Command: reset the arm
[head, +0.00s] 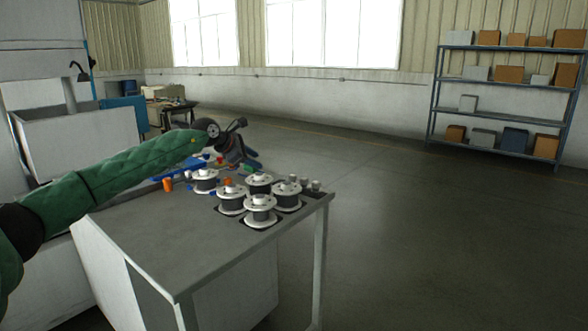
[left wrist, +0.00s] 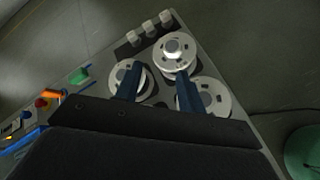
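My left arm, in a green sleeve, reaches in from the left in the head view. My left gripper (head: 249,157) is over the far part of the grey table (head: 165,245), behind the spools. In the left wrist view my left gripper (left wrist: 158,78) has its two blue fingers spread apart with nothing held between them. The fingers overlap white-flanged spools (left wrist: 174,50) beneath them; the exact height gap is hard to tell. The same white spools (head: 260,213) stand in a group on the table in the head view. My right gripper does not show.
Small orange (head: 168,184), blue and green items lie at the table's far left. Small grey-white cylinders (head: 315,185) stand at its right corner. A blue shelf rack (head: 500,82) with boxes is at the back right. The floor right of the table is clear.

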